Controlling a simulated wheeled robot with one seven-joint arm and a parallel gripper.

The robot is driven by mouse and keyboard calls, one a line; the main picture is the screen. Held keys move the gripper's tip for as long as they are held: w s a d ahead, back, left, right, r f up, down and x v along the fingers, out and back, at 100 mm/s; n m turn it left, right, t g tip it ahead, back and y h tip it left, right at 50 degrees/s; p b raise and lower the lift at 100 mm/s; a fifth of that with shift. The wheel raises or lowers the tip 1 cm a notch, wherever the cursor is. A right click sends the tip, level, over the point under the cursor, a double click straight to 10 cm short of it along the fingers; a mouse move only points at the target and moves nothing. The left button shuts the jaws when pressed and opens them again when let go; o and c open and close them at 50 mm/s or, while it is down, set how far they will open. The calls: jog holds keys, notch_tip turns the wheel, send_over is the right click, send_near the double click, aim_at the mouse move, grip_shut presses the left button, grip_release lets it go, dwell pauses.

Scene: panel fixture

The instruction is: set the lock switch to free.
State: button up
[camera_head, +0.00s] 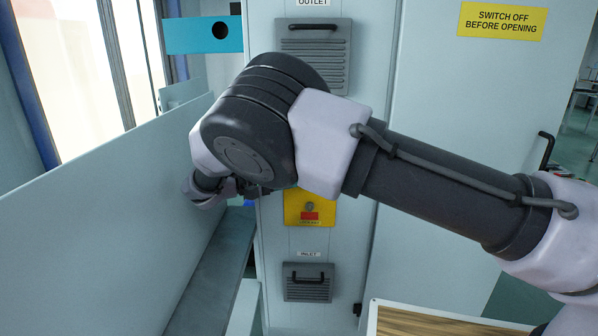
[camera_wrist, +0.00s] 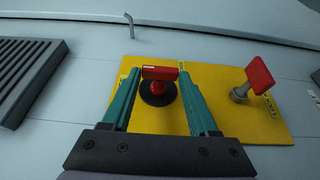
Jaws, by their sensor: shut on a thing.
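The yellow switch plate (camera_wrist: 230,110) fills the middle of the wrist view and carries two red-handled switches. My gripper (camera_wrist: 157,77) has its two green fingers on either side of the red handle (camera_wrist: 160,73) of the switch on a black round base (camera_wrist: 157,93). The fingers are shut on this handle. The other switch (camera_wrist: 258,78), a red tab on a grey metal post, stands apart to the right of the fingers.
A louvred outlet cover (camera_head: 313,60) is above the plate and an inlet cover (camera_head: 307,282) below it. A bent metal hook (camera_wrist: 129,25) sticks out near the plate. A pale panel (camera_head: 100,215) stands close to the left of my wrist.

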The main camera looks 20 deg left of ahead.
dwell(0.3)
jog(key=o, duration=1.4)
jog(key=shift+s+r, duration=0.1)
jog(key=shift+r, duration=4.95)
